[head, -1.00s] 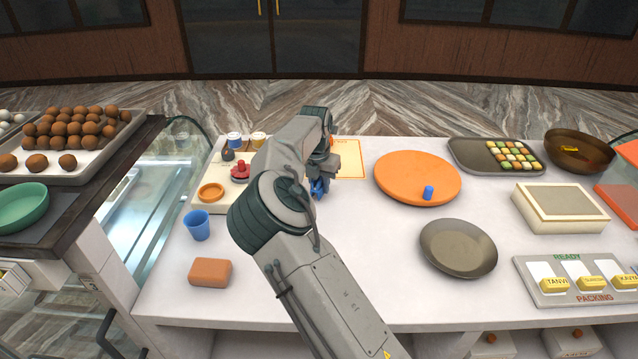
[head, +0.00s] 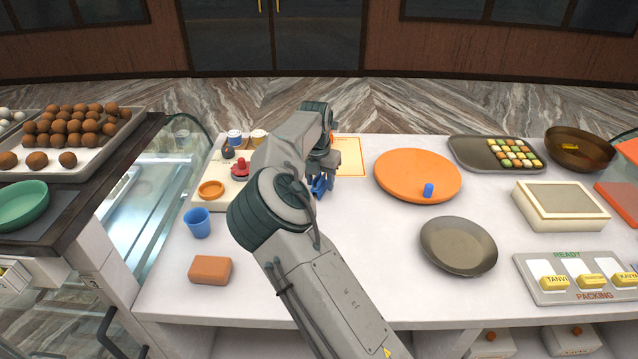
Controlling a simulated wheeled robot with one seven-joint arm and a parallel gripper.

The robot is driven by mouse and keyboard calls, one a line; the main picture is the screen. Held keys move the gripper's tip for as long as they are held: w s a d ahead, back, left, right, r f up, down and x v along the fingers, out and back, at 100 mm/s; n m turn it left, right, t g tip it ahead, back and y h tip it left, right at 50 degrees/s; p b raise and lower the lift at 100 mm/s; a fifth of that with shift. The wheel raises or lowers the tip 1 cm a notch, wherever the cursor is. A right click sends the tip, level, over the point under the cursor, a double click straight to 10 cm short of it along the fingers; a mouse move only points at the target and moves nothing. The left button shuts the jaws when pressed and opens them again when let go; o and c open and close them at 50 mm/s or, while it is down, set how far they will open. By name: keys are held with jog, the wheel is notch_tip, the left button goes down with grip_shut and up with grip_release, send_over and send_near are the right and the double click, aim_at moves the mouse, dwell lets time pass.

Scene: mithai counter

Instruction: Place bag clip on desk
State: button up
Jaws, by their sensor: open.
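My gripper (head: 322,178) is over the back middle of the white counter (head: 365,255), partly hidden by my own arm. Its jaws are open. A small blue thing (head: 320,187) shows right at the fingertips. It may be the bag clip, but its shape is too small and covered to be sure. I cannot tell whether it touches the fingers or rests on the counter.
An orange disc (head: 400,180) with a small blue cylinder (head: 428,190) lies to the right. A grey plate (head: 458,232) is in front of it. A blue cup (head: 197,223) and a brown block (head: 210,270) stand left. The front middle counter is clear.

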aim_at(317, 179)
jog(key=r, duration=0.3)
jog(key=s+r, duration=0.1)
jog(key=r, duration=0.7)
jog(key=shift+s+a, duration=0.35)
